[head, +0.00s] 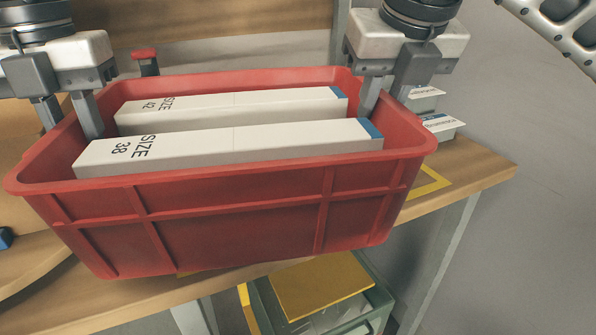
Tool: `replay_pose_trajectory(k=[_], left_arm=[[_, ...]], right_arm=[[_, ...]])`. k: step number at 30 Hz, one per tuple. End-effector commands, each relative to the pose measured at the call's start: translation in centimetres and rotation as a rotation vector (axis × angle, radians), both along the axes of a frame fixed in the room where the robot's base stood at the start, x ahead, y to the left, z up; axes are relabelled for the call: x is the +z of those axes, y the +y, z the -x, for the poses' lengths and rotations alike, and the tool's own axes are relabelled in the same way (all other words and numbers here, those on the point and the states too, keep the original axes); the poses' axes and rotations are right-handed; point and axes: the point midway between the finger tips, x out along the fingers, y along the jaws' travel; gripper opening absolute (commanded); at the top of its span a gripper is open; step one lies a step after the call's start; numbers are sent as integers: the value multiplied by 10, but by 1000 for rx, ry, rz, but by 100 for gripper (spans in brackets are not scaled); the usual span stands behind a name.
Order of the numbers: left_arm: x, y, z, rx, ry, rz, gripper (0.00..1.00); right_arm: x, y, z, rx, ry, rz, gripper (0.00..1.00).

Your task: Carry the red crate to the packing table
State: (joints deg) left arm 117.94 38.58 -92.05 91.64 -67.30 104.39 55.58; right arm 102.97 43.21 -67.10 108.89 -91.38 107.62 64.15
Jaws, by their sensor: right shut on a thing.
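The red crate (235,235) fills the middle of the head view, its long front wall facing me. Two long white boxes lie in it: one marked SIZE 38 (230,146) in front and one marked SIZE 42 (230,110) behind. My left gripper (67,122) has its fingers on either side of the crate's left end wall. My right gripper (386,98) is shut on the right end wall, one finger inside and one outside. I cannot identify the packing table for certain.
A wooden table top (480,165) extends behind and below the crate, with a yellow outline (430,185) and small white boxes (440,125) at right. A round wooden surface (30,265) is at left. A green bin (365,325) stands below. Open grey floor is at right.

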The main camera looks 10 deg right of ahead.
Motion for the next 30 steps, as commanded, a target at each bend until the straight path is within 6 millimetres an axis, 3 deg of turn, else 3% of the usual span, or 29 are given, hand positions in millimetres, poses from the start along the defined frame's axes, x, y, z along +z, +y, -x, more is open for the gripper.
replay_pose_trajectory(k=[8,27,28,30], left_arm=[[-8,-2,0,-5,-2,1,0],[-52,-2,0,-5,-2,1,0],[-49,-2,1,-5,-1,0,30],[-48,-1,0,-4,1,0,44]], right_arm=[[-7,2,0,7,-3,-1,0],[-52,2,0,7,-3,-1,0],[-49,2,0,8,-1,0,29],[-48,2,0,7,0,0,43]])
